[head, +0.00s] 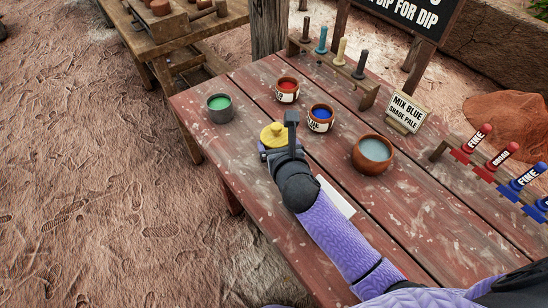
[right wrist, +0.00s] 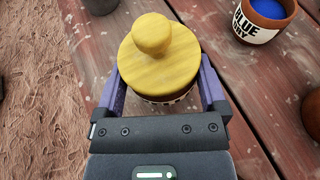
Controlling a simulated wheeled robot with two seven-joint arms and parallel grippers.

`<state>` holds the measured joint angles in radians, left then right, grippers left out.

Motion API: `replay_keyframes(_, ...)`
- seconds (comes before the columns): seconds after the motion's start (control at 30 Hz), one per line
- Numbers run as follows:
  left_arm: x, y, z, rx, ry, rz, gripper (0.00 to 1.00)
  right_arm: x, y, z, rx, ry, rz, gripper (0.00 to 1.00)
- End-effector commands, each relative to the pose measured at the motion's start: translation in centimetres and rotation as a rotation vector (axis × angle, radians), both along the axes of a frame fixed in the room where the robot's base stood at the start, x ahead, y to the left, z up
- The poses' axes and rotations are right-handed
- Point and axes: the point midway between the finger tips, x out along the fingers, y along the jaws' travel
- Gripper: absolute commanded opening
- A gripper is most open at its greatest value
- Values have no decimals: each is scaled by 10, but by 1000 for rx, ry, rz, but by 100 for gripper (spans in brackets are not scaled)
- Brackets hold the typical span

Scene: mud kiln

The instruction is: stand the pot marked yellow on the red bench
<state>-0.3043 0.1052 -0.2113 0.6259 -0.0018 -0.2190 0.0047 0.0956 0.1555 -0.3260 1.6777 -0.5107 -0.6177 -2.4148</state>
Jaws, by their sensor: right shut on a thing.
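A pot with a yellow knobbed lid (head: 273,133) is at the left part of the red bench (head: 245,190). In the right wrist view, the yellow lid (right wrist: 160,62) hides most of the pot, and only a strip of its pale label shows. My right gripper (right wrist: 160,82) is shut on this pot, one finger on each side. It also shows in the head view (head: 278,148). I cannot tell whether the pot touches the planks. My left gripper is not in view.
Around the held pot stand a green-filled pot (head: 220,108), a red-filled pot (head: 287,90), a blue-filled pot (head: 320,118) and a brown bowl (head: 373,154). A sign (head: 407,111) reads "MIX BLUE SHADE PALE".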

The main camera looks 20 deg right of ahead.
Motion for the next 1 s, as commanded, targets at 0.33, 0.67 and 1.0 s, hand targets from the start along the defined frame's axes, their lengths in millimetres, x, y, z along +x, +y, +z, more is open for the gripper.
replay_keyframes(0.33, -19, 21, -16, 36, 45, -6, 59, 0, 0, -27, 0, 0, 0, 9)
replay_keyframes(0.67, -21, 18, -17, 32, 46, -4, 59, 0, 0, -30, -1, 1, 0, 100)
replay_keyframes(1.0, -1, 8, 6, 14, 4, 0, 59, -39, 3, -7, 0, 2, 1, 100)
